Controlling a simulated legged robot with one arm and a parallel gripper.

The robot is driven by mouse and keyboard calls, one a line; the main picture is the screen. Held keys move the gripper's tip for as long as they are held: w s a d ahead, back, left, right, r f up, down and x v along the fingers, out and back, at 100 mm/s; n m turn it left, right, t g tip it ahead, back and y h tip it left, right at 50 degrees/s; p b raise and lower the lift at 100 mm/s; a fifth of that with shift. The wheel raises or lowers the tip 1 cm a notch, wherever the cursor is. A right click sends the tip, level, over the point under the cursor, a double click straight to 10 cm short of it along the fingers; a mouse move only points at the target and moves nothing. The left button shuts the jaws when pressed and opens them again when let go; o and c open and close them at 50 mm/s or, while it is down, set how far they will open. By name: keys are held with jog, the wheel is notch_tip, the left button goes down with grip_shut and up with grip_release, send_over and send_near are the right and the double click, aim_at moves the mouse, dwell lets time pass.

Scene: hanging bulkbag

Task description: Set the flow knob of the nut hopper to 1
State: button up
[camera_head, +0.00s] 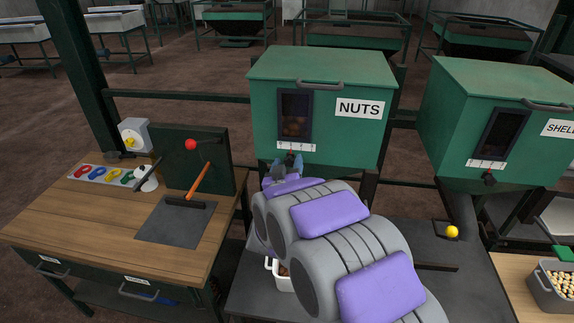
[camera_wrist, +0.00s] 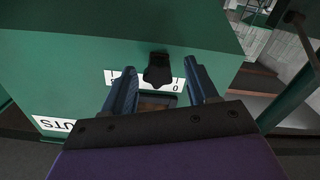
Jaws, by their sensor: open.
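The green nut hopper (camera_head: 270,110) with the NUTS label stands behind my arm in the head view. A white scale plate (camera_head: 296,147) sits low on its front. The black flow knob (camera_wrist: 158,70) shows in the wrist view, in front of the upside-down scale plate (camera_wrist: 117,77), with a 0 near the plate's right end. My gripper (camera_wrist: 160,67) is open, with one blue finger on each side of the knob in the picture. Gaps show between knob and fingers. The exact knob setting is unclear. In the head view my gripper (camera_head: 287,166) partly hides the knob.
A green SHELL-labelled hopper (camera_head: 465,120) stands to the right. A white container (camera_head: 272,268) is partly hidden beneath my arm. A wooden bench (camera_head: 105,225) with an orange lever (camera_head: 199,181) is at left. A yellow ball (camera_head: 452,231) is at right.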

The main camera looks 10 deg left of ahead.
jog(key=shift+s, duration=0.15)
jog(key=s+b, duration=0.8)
jog(key=s, duration=0.9)
jog(key=shift+a, duration=0.35)
